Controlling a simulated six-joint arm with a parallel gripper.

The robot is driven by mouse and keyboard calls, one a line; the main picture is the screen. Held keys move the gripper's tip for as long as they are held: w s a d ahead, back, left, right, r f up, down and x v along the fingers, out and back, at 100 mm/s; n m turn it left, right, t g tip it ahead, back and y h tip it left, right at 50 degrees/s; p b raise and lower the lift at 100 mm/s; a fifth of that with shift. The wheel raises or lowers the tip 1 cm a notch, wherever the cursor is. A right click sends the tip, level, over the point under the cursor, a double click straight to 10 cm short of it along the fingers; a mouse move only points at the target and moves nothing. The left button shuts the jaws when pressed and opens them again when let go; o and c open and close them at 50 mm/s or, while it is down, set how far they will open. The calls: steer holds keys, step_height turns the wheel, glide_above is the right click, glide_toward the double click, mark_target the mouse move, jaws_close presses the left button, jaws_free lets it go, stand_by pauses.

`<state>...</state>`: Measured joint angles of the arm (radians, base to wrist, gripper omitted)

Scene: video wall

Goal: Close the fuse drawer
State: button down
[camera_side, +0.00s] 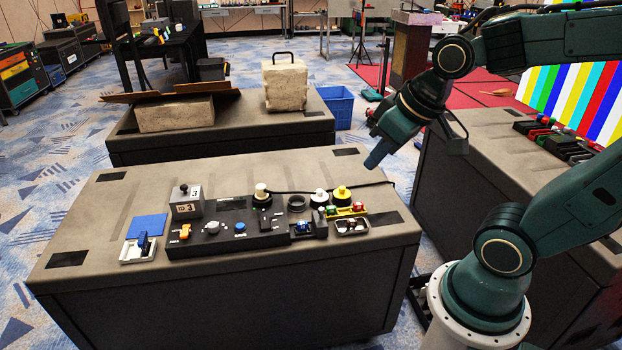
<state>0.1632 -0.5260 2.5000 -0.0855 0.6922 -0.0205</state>
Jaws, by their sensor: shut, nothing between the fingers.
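A black control panel (226,241) lies on the grey table. At its right end is a small black open-topped part (303,229) with something blue in it, in front of a dark ring-shaped socket (297,203). This looks like the fuse drawer, but it is too small for me to be sure or to tell how far out it stands. My gripper (374,162) hangs above the table's back right area, right of and well above the panel. It points down and to the left, is shut and empty, and touches nothing.
White, yellow and black plugs (342,194) stand behind the small black part, with a black cable running right. A tray (352,226) of small parts sits right of it. A white tray (138,249) and blue pad (147,226) lie left. The table's front strip is clear.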

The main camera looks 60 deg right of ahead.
steer(key=w+d+f+m, duration=0.3)
steer(key=w+d+f, duration=0.5)
steer(key=f, duration=0.2)
steer(key=d+f+m+t, duration=0.1)
steer(key=d+f+m, duration=0.4)
steer(key=d+f, duration=0.5)
steer(key=shift+s+d+f+m+t, duration=0.25)
steer(key=shift+d+f+m+t, duration=0.15)
steer(key=shift+f, duration=0.35)
steer(key=shift+x, duration=5.15)
steer(key=shift+w+a+r, duration=0.1)
steer(key=shift+w+a, duration=0.2)
steer(key=shift+w, duration=0.1)
steer(key=shift+w+a, duration=0.8)
steer(key=shift+w, duration=0.3)
